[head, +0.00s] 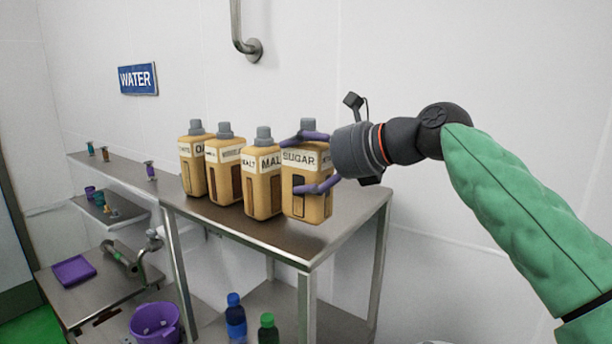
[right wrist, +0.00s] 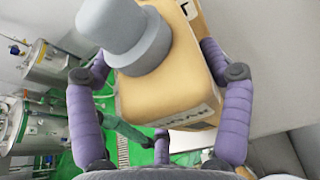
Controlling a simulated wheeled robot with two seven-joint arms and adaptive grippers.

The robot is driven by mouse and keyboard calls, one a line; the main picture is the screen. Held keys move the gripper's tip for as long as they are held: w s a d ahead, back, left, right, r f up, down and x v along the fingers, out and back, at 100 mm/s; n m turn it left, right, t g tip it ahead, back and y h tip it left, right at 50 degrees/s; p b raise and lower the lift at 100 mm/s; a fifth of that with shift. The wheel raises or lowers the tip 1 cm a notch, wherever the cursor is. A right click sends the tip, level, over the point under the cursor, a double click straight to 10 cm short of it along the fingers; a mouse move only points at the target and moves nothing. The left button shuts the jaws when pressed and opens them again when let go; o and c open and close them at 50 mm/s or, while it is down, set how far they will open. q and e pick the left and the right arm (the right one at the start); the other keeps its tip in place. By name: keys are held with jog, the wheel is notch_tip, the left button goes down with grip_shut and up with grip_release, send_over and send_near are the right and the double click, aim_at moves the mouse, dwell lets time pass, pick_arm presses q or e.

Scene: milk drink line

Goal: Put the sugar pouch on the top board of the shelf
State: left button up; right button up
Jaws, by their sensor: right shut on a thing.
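The sugar pouch (head: 308,209) is a tan container with a grey cap and a white SUGAR label. It is upright at the right end of a row of similar pouches, over the steel shelf's top board (head: 352,204) near the front edge. I cannot tell whether its base touches the board. My right gripper (head: 293,165) reaches in from the right with its purple fingers closed around the pouch. In the right wrist view the pouch (right wrist: 190,80) fills the space between the fingers (right wrist: 160,110). My left gripper is in neither view.
Pouches labelled MALT (head: 262,190) and others (head: 225,180) stand close on the left. A blue-capped bottle (head: 235,318) and a green-capped bottle (head: 268,330) stand below. A purple bucket (head: 155,322) is lower left. The board's right end is clear.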

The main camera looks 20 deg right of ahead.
jog(key=shift+s+f, duration=0.1)
jog(key=shift+f, duration=0.4)
jog(key=shift+s+d+f, duration=0.1)
jog(key=shift+f, duration=0.45)
jog(key=shift+f, duration=0.15)
jog(key=o, duration=1.6)
jog(key=shift+o, duration=0.2)
jog(key=shift+f, duration=0.1)
jog(key=shift+r, duration=0.25)
jog(key=b+v, duration=0.1)
jog(key=v, duration=1)
jog(key=shift+s+d+b, duration=0.2)
jog(key=shift+s+b, duration=0.15)
